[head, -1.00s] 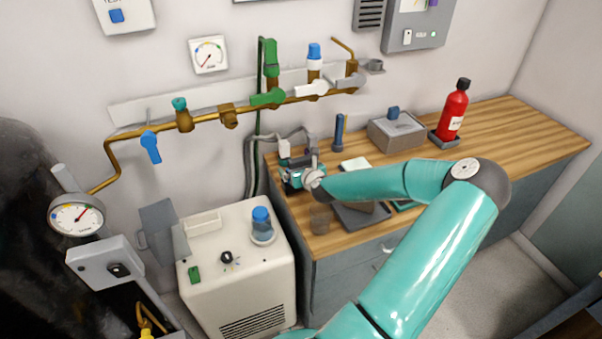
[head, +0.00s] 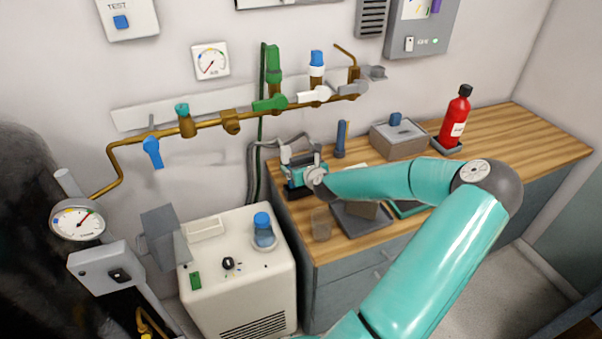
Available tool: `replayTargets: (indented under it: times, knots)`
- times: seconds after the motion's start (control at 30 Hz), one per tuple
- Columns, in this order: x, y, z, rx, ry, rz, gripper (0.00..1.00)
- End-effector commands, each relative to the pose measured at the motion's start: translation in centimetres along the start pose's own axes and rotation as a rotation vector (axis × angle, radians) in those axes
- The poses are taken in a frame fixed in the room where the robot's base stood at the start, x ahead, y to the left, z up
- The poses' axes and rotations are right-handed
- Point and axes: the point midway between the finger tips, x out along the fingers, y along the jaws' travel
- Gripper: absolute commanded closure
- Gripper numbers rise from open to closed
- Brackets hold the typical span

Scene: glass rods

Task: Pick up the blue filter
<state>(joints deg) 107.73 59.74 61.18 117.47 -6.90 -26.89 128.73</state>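The blue filter (head: 264,232), a clear blue bowl with a brighter blue cap, appears to be the one standing upright on top of the white cabinet machine (head: 208,265). My gripper (head: 301,154) is over the left end of the wooden counter, to the right of the filter and higher in the picture, apart from it. Its two pale fingers stand apart with nothing seen between them. Part of the gripper is hidden by its own teal hand and wrist.
A brass pipe with valves (head: 230,122) runs along the wall behind my gripper. On the wooden counter (head: 505,135) are a clear cup (head: 320,225), a dark tray (head: 362,223), a blue cylinder (head: 341,140), a grey box (head: 398,138) and a red bottle (head: 455,118).

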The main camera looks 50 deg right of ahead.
Motion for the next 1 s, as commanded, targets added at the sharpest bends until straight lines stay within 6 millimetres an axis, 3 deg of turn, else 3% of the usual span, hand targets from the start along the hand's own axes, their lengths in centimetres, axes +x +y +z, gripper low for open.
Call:
replayTargets:
  times: [0.27, 0.6, 0.8, 1.0]
  knots:
    - [-6.8, -0.3, 3.2, 0.0, 0.001, -0.006, 0.32]
    - [-13.8, -0.1, 3.5, 0.003, 0.002, -0.003, 0.32]
    - [-15.9, -0.1, 3.6, 0.001, 0.001, -0.002, 0.32]
    - [-16.6, 0.0, 3.6, 0.001, 0.002, 0.0, 0.32]
